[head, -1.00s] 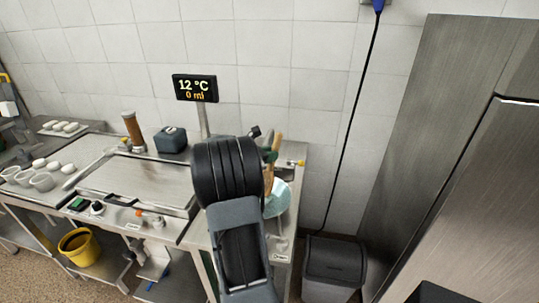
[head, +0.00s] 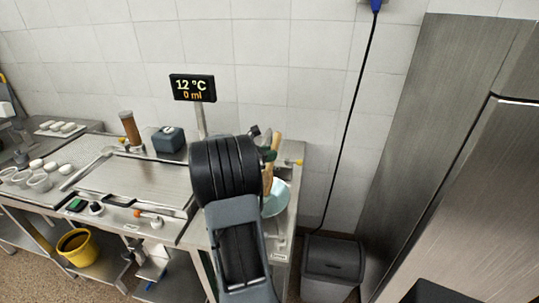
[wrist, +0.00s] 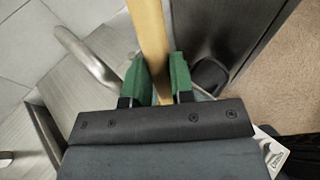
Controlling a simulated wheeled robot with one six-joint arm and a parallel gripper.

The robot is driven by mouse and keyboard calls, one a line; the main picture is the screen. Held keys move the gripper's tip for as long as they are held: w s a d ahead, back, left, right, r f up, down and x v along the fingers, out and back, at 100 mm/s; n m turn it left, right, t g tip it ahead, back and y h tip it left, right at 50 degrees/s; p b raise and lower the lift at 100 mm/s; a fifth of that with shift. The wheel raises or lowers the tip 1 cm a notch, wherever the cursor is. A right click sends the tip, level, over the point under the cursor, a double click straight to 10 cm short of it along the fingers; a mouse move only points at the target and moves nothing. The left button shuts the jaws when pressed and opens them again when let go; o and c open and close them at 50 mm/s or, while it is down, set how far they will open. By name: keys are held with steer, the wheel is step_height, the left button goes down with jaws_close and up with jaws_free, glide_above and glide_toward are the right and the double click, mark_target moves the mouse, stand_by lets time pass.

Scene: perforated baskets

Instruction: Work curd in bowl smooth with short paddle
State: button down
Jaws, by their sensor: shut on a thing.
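My gripper (wrist: 158,82) is shut on a wooden paddle handle (wrist: 149,35), which runs up between its green fingers in the wrist view. In the head view the same handle (head: 275,148) shows beside my dark arm, over a light blue bowl (head: 278,198). The bowl stands on the right end of the steel counter, partly hidden by my arm. The paddle's lower end and the curd are hidden, so I cannot tell whether they touch.
A display reading 12 °C and 0 ml (head: 192,88) stands behind the counter. A dark bin (head: 333,262) stands right of the counter, before a steel cabinet (head: 450,150).

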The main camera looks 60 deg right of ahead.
steer(key=shift+w+d+r, duration=0.1)
steer(key=shift+w, duration=0.1)
steer(key=shift+s, duration=0.4)
steer(key=shift+w, duration=0.1)
steer(key=shift+w+f, duration=0.25)
steer(key=shift+w, duration=1)
steer(key=shift+s, duration=0.15)
